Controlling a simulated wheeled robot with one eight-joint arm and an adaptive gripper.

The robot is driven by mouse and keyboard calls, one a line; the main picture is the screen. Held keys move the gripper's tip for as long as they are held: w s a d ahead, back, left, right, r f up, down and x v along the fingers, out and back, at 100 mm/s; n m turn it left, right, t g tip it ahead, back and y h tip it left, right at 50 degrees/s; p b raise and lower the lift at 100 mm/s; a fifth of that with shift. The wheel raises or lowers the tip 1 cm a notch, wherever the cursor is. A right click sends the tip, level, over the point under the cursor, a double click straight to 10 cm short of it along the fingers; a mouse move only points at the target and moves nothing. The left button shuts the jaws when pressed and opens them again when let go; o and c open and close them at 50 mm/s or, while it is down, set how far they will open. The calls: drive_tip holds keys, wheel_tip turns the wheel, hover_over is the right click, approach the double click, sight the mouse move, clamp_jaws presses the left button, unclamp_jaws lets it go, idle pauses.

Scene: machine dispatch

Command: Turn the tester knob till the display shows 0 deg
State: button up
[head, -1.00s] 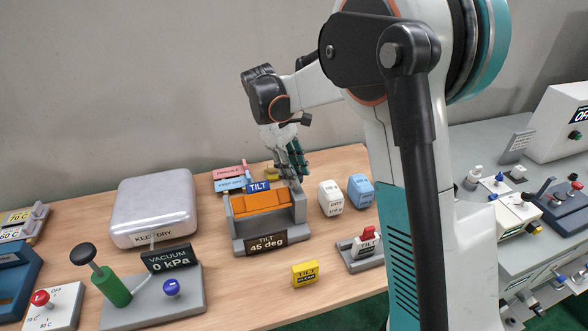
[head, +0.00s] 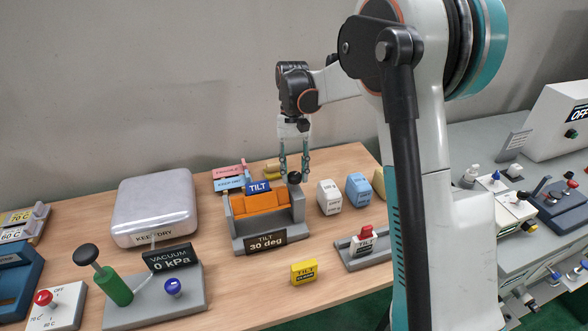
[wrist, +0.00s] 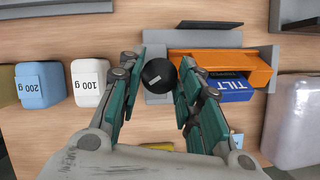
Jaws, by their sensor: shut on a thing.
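The tilt tester (head: 268,236) is a grey frame holding an orange cradle (head: 262,203) and a blue TILT label. Its front display (head: 266,242) reads 30 deg. A round black knob (head: 294,178) is at its right side, and the knob also shows in the wrist view (wrist: 158,75). My gripper (head: 295,174) comes down from above with its teal fingers on either side of the knob. In the wrist view my gripper (wrist: 161,68) is shut on the knob, which sits between the fingertips. The display is not readable in the wrist view.
White and blue weights (head: 330,197) stand just right of the tester. A yellow TILT block (head: 304,271) and a red-white switch (head: 364,242) are in front. A vacuum pump (head: 113,285) and silver case (head: 157,208) are left. Bare wood lies between.

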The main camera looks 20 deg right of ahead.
drive_tip(key=m+y, duration=0.1)
drive_tip(key=m, duration=0.1)
drive_tip(key=m+t, duration=0.1)
drive_tip(key=m, duration=0.2)
drive_tip(key=shift+s+d+m+y, duration=0.1)
drive_tip(key=shift+d+m+y, duration=0.1)
drive_tip(key=shift+m+y, duration=0.15)
drive_tip(key=m+t, duration=0.1)
drive_tip(key=m, duration=0.2)
drive_tip(key=m+t+y, duration=0.1)
drive_tip(key=m, duration=0.2)
drive_tip(key=shift+s+y, duration=0.15)
drive_tip(key=shift+y, duration=0.1)
drive_tip(key=m+t, duration=0.1)
drive_tip(key=m, duration=0.2)
drive_tip(key=m+t, duration=0.1)
drive_tip(key=m, duration=0.2)
drive_tip(key=shift+s+m+t, duration=0.15)
drive_tip(key=shift+m+t, duration=0.1)
drive_tip(key=shift+t, duration=0.05)
drive_tip(key=m+t, duration=0.1)
drive_tip(key=m, duration=0.2)
drive_tip(key=m+h, duration=0.1)
drive_tip(key=m, duration=0.1)
drive_tip(key=shift+s+m+t+p, duration=0.15)
drive_tip(key=shift+m+t+p, duration=0.15)
drive_tip(key=shift+m+t, duration=0.1)
drive_tip(key=o, duration=1)
